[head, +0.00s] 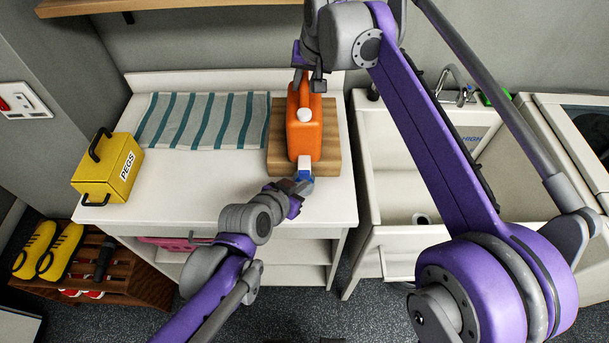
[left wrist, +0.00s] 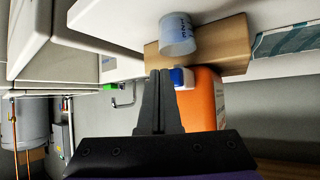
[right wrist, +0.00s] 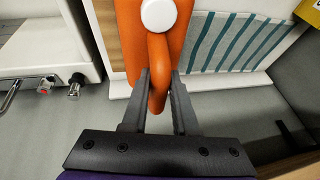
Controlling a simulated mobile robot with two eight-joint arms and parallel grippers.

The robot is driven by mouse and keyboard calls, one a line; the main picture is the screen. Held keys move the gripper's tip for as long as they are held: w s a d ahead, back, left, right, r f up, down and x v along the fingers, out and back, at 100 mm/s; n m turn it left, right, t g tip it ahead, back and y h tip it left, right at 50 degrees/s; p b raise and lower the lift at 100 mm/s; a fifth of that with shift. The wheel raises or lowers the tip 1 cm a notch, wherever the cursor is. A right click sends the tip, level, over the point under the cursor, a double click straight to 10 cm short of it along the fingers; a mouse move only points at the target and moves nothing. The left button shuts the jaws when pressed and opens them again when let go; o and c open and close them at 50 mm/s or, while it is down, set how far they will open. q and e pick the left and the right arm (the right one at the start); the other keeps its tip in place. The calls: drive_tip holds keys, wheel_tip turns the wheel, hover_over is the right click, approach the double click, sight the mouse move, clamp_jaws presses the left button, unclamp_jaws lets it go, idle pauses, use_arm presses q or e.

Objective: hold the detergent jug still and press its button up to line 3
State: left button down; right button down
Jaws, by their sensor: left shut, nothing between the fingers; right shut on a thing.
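The orange detergent jug (head: 303,135) lies on a wooden board (head: 330,151), its white cap (head: 304,114) facing up and its white spout (head: 305,160) toward me. My right gripper (right wrist: 159,78) is shut on the jug's orange handle (right wrist: 158,52). My left gripper (left wrist: 160,72) is shut and empty, its tips close beside the blue button (left wrist: 178,76) on the spout; I cannot tell whether they touch it. A clear cup (left wrist: 180,36) with blue markings stands by the spout, below the button. Its fill level cannot be made out.
A yellow PEGS box (head: 108,170) and a striped towel (head: 205,122) are on the white counter (head: 215,190) to the left. A white sink (head: 400,165) with a tap stands to the right. The counter front left of my left arm is clear.

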use_arm(q)
drive_tip(key=shift+w, duration=0.6)
idle(0.9)
drive_tip(key=shift+s, duration=1.05)
drive_tip(key=s, duration=0.5)
idle(0.5)
use_arm(e)
drive_tip(key=c, duration=0.6)
unclamp_jaws()
